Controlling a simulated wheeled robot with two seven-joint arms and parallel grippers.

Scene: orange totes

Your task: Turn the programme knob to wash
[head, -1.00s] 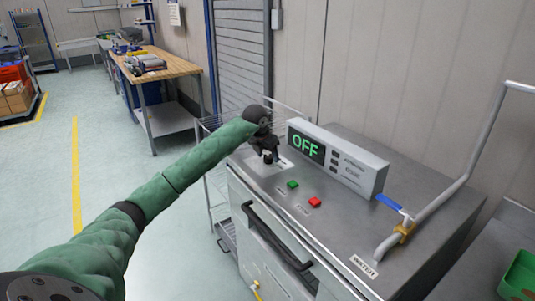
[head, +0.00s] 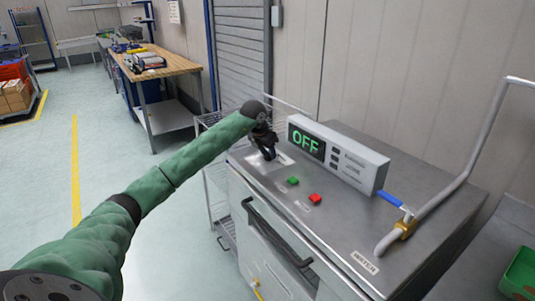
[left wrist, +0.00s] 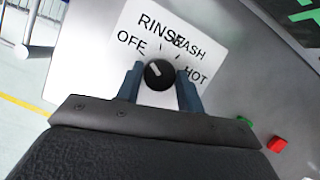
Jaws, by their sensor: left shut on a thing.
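The programme knob (left wrist: 160,75) is round and black with a white pointer line. It sits on a white label plate (left wrist: 140,50) marked OFF, RINSE, WASH and HOT. In the left wrist view the pointer slants up and left, roughly toward the OFF and RINSE side. My left gripper (left wrist: 159,86) is shut on the knob, one finger on each side. In the head view the left gripper (head: 267,150) is over the left end of the machine top and hides the knob. The display (head: 306,143) reads OFF in green. My right gripper is not in view.
A green button (head: 293,181) and a red button (head: 315,198) are on the steel top near the gripper. The display box (head: 355,165) stands behind them. A blue-handled valve (head: 389,199) and a bent pipe (head: 458,185) are at the right.

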